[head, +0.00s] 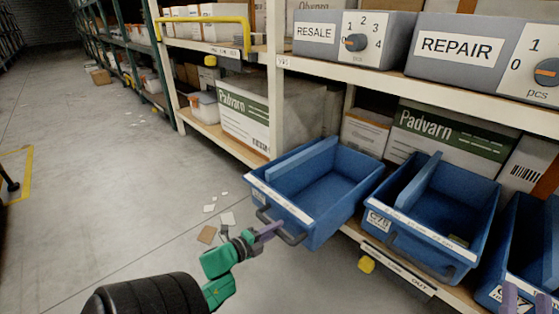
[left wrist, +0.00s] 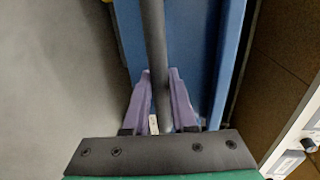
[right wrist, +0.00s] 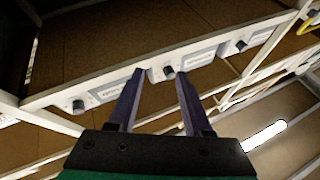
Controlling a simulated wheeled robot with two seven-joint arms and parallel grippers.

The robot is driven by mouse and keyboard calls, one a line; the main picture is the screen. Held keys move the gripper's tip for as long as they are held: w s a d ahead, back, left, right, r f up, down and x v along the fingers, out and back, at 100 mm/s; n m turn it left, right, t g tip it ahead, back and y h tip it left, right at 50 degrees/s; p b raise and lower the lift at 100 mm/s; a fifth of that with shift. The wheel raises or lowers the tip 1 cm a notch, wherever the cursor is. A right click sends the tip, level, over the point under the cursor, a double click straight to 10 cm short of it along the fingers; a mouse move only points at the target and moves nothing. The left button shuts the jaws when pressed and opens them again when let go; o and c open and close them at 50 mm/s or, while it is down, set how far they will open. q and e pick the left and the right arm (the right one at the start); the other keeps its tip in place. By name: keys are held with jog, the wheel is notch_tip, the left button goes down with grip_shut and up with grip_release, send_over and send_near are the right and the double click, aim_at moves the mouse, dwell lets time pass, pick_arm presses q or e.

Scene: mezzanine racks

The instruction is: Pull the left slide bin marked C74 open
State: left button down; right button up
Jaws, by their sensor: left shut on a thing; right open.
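The left blue slide bin (head: 335,190) juts out past the shelf's front edge, further than its neighbour. Its front has a white strip, a small label too small to read, and a dark bar handle (head: 292,238). My left gripper (head: 268,231) is shut on that handle; in the left wrist view the bar (left wrist: 155,50) runs between its purple fingers (left wrist: 160,85), with the blue bin (left wrist: 200,50) behind. My right gripper (head: 520,298) shows only its fingertips at the lower right corner. In the right wrist view its fingers (right wrist: 158,75) are apart and empty.
A second blue bin (head: 400,240), labelled like C75, stands to the right, and a third (head: 510,265) beyond it. Grey RESALE (head: 325,50) and REPAIR (head: 420,62) boxes sit on the shelf above. Grey floor (head: 110,200) at left is mostly clear, with scattered paper scraps.

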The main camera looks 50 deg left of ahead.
pick_arm(q)
jog(key=f+p+v, duration=0.1)
jog(key=p+v, duration=0.2)
jog(key=v, duration=0.5)
jog(key=shift+s+f+p, duration=0.3)
jog(key=shift+f, duration=0.1)
pick_arm(e)
jog(key=s+a+f+g+h, duration=0.1)
jog(key=s+f+g, duration=0.3)
jog(key=f, duration=0.9)
jog(key=s+a+f+m+g+h, duration=0.1)
jog(key=s+f+g, duration=0.4)
jog(key=s+f, duration=0.4)
jog(key=shift+s+f+g, duration=0.2)
jog(key=shift+f+g, duration=0.1)
jog(key=shift+f, duration=1.65)
pick_arm(q)
jog(key=c, duration=0.7)
grip_release()
jog(key=shift+s+r, duration=0.1)
pick_arm(e)
jog(key=shift+r, duration=0.1)
